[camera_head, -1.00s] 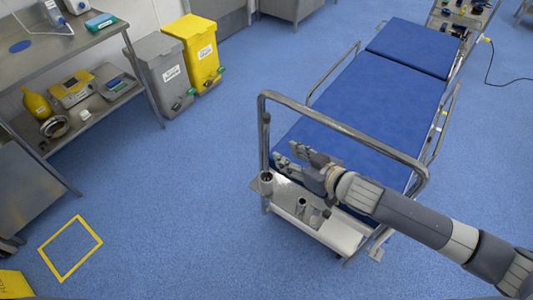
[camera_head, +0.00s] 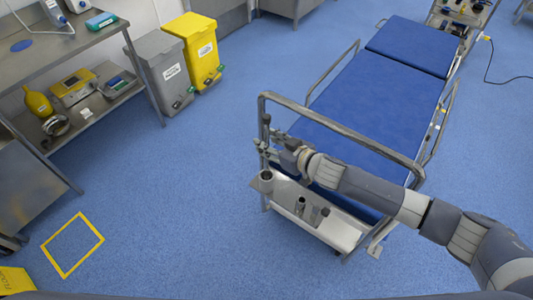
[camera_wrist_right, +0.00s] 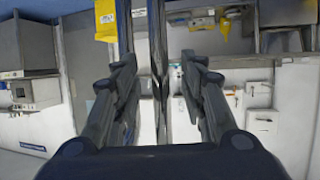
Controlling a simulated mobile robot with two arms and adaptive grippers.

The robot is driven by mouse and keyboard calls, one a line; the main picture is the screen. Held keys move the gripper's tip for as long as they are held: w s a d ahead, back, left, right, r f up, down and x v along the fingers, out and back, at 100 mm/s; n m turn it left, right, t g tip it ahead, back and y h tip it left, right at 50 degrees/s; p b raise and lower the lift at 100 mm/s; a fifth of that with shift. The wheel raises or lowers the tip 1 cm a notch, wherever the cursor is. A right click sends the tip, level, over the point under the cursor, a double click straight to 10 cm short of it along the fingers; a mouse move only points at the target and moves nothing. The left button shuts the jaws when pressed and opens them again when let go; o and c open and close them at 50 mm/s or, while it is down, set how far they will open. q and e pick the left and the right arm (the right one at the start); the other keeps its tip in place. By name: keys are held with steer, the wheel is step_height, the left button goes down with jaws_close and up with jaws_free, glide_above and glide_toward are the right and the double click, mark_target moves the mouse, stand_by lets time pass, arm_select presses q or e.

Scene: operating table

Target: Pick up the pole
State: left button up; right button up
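A thin upright metal pole (camera_head: 262,109) stands at the near left corner of the bed, beside the bent end rail; I cannot clearly separate it from the rail's post. My right gripper (camera_head: 264,151) is at this pole, over the near end of the bed. In the right wrist view, my right gripper (camera_wrist_right: 158,85) has its two fingers apart, with a dark upright bar (camera_wrist_right: 159,45) between them in the picture. A second upright bar (camera_wrist_right: 124,30) is just left of it. I cannot tell if the fingers touch either bar. My left gripper is out of view.
The blue bed (camera_head: 380,105) has a metal end rail (camera_head: 350,135) close to my right arm. Yellow (camera_head: 192,52) and grey (camera_head: 160,75) bins stand left. Floor between is clear.

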steer(key=shift+x, duration=0.8)
jaws_close()
